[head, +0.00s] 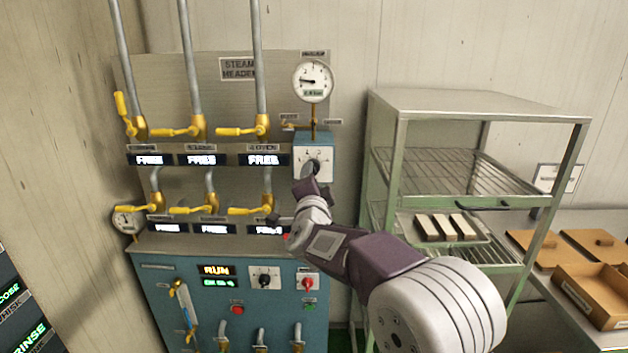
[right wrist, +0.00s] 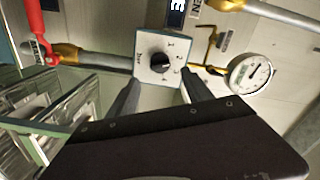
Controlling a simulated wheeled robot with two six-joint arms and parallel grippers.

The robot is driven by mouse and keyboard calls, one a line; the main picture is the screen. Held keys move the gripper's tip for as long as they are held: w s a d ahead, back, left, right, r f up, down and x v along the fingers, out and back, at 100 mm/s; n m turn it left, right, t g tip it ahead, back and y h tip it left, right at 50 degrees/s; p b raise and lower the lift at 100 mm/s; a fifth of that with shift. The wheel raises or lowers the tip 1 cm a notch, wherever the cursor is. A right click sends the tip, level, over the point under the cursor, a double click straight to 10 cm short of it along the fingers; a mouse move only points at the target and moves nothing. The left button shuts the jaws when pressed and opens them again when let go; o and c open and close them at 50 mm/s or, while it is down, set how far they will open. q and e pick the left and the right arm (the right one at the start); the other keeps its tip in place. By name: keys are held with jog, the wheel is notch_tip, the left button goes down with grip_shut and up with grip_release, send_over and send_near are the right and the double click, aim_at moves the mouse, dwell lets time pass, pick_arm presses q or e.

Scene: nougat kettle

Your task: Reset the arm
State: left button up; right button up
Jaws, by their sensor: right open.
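My right arm comes in from the lower right in the head view. Its gripper (head: 291,201) is in front of the steam panel, just below a white selector plate (head: 299,177) with a dark knob (head: 313,167). In the right wrist view the gripper (right wrist: 158,92) has its two dark fingers apart with nothing between them. The selector knob (right wrist: 160,63) lies beyond the fingertips, in line with the gap, and looks apart from them. My left gripper is in neither view.
A pressure gauge (head: 313,81) sits above the selector, and several yellow-handled valves (head: 240,131) line the panel to its left. A metal rack (head: 464,104) stands to the right, beside a counter with brown trays (head: 594,292). A blue control cabinet (head: 158,265) is below.

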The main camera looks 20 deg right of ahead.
jog(key=v, duration=0.2)
jog(key=shift+s, duration=0.35)
jog(key=s+d+f+g, duration=0.1)
jog(key=s+d+f, duration=0.1)
jog(key=d+f, duration=0.15)
jog(key=s+a+f+n+g+y, duration=0.1)
jog(key=s+f+n+g+y, duration=0.3)
jog(key=f, duration=0.6)
jog(key=s+a+f+n+g+y, duration=0.1)
jog(key=s+a+f+n+g, duration=0.15)
jog(key=s+f+n, duration=0.55)
jog(key=s+f+n+g, duration=0.2)
jog(key=s+f+g, duration=0.2)
jog(key=s+f, duration=0.2)
jog(key=s+f+n+g, duration=0.2)
jog(key=s+f+g, duration=0.2)
jog(key=s, duration=0.7)
notch_tip(320, 180, down, 3)
jog(key=shift+d+r+g, duration=0.15)
jog(key=shift+d+g, duration=0.05)
jog(key=shift+g, duration=0.15)
